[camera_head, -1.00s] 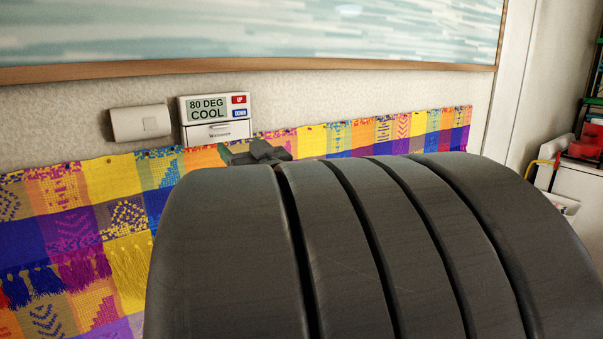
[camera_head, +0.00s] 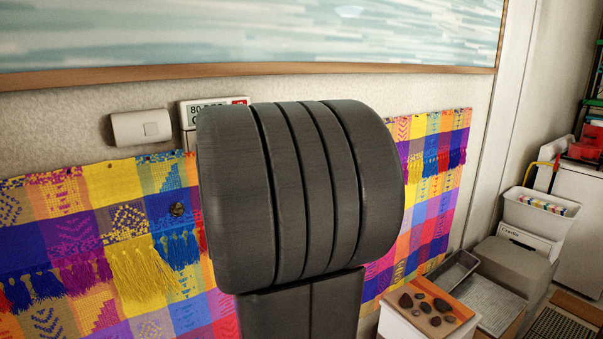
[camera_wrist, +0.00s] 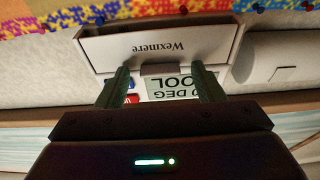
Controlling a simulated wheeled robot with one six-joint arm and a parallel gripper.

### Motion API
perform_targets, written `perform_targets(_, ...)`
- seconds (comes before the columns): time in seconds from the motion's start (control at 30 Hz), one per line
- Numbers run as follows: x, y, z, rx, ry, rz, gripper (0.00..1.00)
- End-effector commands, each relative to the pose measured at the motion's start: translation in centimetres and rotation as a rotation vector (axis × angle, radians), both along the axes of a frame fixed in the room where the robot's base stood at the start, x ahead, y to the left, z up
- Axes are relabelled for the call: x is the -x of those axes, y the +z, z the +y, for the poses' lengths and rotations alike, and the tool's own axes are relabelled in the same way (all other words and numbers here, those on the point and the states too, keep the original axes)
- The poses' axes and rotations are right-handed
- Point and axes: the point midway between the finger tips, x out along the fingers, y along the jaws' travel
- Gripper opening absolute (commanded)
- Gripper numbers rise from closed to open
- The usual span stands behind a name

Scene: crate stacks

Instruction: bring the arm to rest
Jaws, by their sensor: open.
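My gripper (camera_wrist: 163,78) shows in the wrist view with its two dark fingers apart and nothing between them. Its fingers point toward a white wall thermostat (camera_wrist: 200,40), which appears upside down and is marked Wexmere. Part of its display and its coloured buttons show between and behind the fingers. I cannot tell whether the fingers touch it. In the head view the thermostat (camera_head: 188,115) is mostly hidden behind my dark ribbed arm link (camera_head: 300,190). The gripper is hidden there too.
A colourful woven cloth (camera_head: 75,220) hangs on the wall below a framed picture (camera_head: 250,35). A white wall box (camera_head: 140,127) is left of the thermostat. At lower right stand a white crate with an orange top holding dark stones (camera_head: 400,325), a grey tray (camera_head: 455,272) and a white bin (camera_head: 540,215).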

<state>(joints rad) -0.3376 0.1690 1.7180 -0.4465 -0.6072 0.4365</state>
Motion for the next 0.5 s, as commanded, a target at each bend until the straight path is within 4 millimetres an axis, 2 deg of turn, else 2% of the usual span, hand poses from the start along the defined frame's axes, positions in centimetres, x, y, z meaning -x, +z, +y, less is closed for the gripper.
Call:
perform_targets(0.03,0.09,-0.91,-0.03,-0.012,0.0,-0.019,0.62)
perform_targets(0.5,0.72,-1.83,-0.45,-0.165,0.001,-0.242,0.62)
